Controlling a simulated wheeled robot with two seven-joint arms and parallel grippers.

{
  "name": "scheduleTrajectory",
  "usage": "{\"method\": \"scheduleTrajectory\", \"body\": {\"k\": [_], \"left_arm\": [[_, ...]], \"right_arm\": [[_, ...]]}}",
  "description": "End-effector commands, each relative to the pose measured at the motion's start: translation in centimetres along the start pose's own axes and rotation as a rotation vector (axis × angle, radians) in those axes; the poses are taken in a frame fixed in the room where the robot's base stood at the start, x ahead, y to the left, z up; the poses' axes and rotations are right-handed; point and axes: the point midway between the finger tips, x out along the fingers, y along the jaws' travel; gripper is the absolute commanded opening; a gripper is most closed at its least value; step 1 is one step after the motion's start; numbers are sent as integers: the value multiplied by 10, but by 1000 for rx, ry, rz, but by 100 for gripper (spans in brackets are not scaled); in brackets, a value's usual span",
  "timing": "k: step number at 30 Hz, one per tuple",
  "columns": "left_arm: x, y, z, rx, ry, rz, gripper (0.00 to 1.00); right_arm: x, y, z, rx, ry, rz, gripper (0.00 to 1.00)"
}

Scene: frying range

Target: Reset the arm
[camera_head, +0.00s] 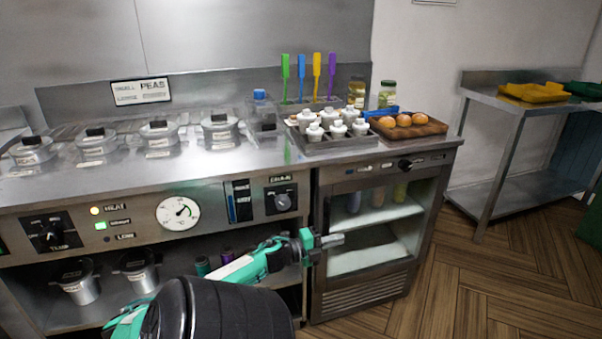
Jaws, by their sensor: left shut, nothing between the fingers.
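My left arm comes in from the bottom left, green and white with a black section close to the camera. Its left gripper (338,240) is shut and empty. It points to the right, in front of the glass-fronted cabinet (412,281) below the counter. No thing is held between the fingers. My right gripper is not in view.
The steel counter (237,164) carries lidded pots, a rack of white bottles (333,127), coloured utensils and a wooden tray (437,126) of buns. A steel side table (496,100) with yellow trays stands at right. The wooden floor (490,285) between is clear.

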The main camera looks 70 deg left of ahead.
Motion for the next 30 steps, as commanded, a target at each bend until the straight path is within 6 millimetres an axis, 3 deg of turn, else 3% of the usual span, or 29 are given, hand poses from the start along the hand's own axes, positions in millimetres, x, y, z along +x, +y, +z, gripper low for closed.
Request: {"method": "scheduleTrajectory", "body": {"k": [1, 3, 12, 25, 30], "left_arm": [[-18, 2, 8, 0, -8, 7, 0], [-34, 2, 15, 1, -8, 8, 0], [-82, 1, 34, 0, -5, 5, 0], [-91, 2, 36, -3, -8, 3, 0], [-78, 17, 16, -87, -67, 9, 0]], "right_arm": [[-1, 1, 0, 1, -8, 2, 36], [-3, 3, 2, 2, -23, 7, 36], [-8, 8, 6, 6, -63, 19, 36], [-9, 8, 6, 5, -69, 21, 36], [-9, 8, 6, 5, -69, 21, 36]]}}
